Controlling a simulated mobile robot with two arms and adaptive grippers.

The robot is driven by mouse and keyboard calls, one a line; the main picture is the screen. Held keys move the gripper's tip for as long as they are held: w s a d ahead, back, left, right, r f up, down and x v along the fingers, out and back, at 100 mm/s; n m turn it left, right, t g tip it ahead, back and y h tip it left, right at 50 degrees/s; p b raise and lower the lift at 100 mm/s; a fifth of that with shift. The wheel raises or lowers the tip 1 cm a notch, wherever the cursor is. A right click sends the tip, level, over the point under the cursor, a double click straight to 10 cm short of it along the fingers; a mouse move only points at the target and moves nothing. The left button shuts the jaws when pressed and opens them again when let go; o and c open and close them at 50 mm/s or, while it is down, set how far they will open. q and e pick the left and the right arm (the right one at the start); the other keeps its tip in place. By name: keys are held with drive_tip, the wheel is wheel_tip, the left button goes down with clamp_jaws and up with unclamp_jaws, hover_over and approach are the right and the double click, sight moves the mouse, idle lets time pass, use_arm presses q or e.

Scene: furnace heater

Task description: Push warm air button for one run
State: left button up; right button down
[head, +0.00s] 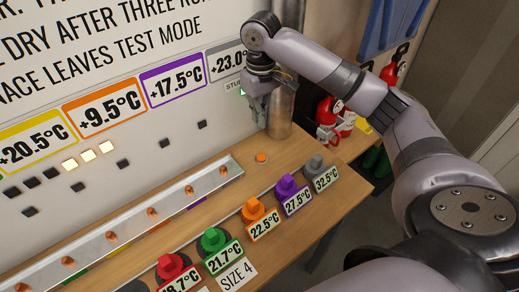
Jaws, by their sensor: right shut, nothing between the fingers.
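A small round orange button (261,158) sits on the wooden bench top. I see no readable warm air label on it. My right gripper (260,118) points down beside the wall panel, shut and empty, above and behind the orange button and apart from it. A grey metal cylinder (281,112) stands just right of the gripper and is partly covered by it. A small green mark (242,92) shows on the panel left of the gripper, by a partly hidden label. My left gripper is out of view.
A metal rail (128,220) with several copper-coloured studs runs along the bench. Several coloured knobs on temperature plates, including an orange one (254,210), line the front edge. Red objects (328,115) stand at the right. The panel has three lit squares (88,155).

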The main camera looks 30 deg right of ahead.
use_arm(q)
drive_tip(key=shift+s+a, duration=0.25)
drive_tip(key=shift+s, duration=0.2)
use_arm(e)
drive_tip(key=shift+s+a+r, duration=0.1)
drive_tip(key=shift+s, duration=0.1)
approach(261, 158)
wheel_tip(261, 158, down, 6)
drive_tip(key=shift+w+f+p, duration=0.1)
drive_tip(key=shift+f+p, duration=0.05)
drive_tip(key=shift+p, duration=0.9)
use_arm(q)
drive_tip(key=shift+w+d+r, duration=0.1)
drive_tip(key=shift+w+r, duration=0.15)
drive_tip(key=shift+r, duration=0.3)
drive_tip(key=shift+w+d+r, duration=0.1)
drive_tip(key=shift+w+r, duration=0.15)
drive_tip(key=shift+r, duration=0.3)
use_arm(e)
drive_tip(key=shift+f, duration=0.45)
